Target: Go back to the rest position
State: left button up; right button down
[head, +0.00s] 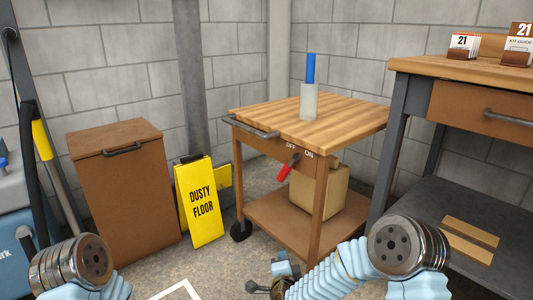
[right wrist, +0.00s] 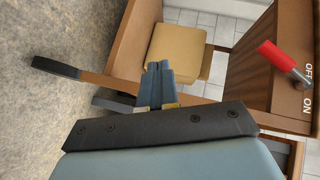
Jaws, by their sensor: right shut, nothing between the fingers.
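My right gripper (head: 284,266) is low in front of the wooden cart (head: 283,136) in the head view, at the end of my ribbed blue arm. In the right wrist view its fingers (right wrist: 158,72) are together with nothing between them. They point toward the cart's lower part and a tan box, and look apart from both. My left arm shows only as a joint at the bottom left of the head view; its gripper is out of sight.
The cart carries a blue stick in a grey holder (head: 309,101) and a red-handled switch (head: 287,167). A yellow sign (head: 201,202) and brown bin (head: 124,186) stand left. A workbench (head: 470,73) stands right. Some floor shows between sign and cart.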

jog(key=s+d+f+n+g+y, duration=0.3)
jog(key=s+f+n+g, duration=0.5)
jog(key=s+f, duration=0.7)
jog(key=s+d+f+n+g+y, duration=0.2)
jog(key=s+f+n+g, duration=0.4)
jog(key=s, duration=0.6)
notch_tip(320, 180, up, 16)
jog(key=s+p, duration=0.3)
jog(key=p, duration=1.4)
